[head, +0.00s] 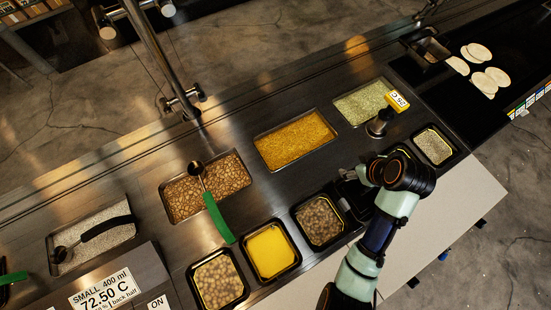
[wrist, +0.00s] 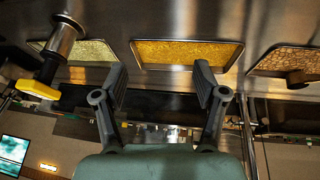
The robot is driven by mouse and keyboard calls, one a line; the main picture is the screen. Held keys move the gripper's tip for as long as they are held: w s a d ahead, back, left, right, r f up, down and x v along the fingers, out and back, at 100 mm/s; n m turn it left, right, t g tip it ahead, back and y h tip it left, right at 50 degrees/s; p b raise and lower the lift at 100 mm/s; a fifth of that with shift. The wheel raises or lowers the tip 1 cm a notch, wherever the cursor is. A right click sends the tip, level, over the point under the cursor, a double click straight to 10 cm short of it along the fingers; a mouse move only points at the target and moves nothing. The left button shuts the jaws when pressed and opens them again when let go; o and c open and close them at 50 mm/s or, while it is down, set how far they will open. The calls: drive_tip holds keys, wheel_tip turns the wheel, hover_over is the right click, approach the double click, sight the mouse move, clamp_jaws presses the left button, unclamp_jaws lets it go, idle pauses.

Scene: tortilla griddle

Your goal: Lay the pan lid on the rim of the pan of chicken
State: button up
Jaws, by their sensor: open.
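I cannot single out the pan lid with certainty. The small front pans at the far left (head: 218,283) and far right (head: 433,145) have yellow lines inside their rims, possibly clear covers. Brown chunks fill a large sunken pan (head: 205,187) and a small black front pan (head: 320,220); I cannot tell which is the chicken. The large pan also shows in the wrist view (wrist: 275,64). My gripper (head: 352,180) is just right of the small brown pan. In the wrist view my gripper (wrist: 160,76) has its fingers wide apart with nothing between them.
A green-handled ladle (head: 218,217) lies across the large brown pan. A large pan of yellow food (head: 295,138) and a pale green one (head: 362,103) lie behind my gripper. A metal piece with a yellow tag (head: 397,101) stands on the counter. A small yellow pan (head: 270,250) is left.

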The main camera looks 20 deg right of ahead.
drive_tip(key=w+a+r+t, duration=0.1)
drive_tip(key=w+a+r, duration=0.15)
drive_tip(key=a, duration=0.25)
drive_tip(key=w+a+r+t, duration=0.1)
drive_tip(key=w+a, duration=0.2)
drive_tip(key=a, duration=0.2)
drive_tip(key=a+r+t, duration=0.1)
drive_tip(key=a+r, duration=0.3)
drive_tip(key=a, duration=0.3)
drive_tip(key=s+a+r+m+t, duration=0.1)
drive_tip(key=a+r+t, duration=0.1)
drive_tip(key=a+r, duration=0.2)
drive_tip(key=a+r+t, duration=0.2)
drive_tip(key=a+r, duration=0.3)
drive_tip(key=a, duration=0.6)
drive_tip(key=shift+s+m+y, duration=0.3)
drive_tip(key=shift+y, duration=0.1)
drive_tip(key=shift+a, duration=0.1)
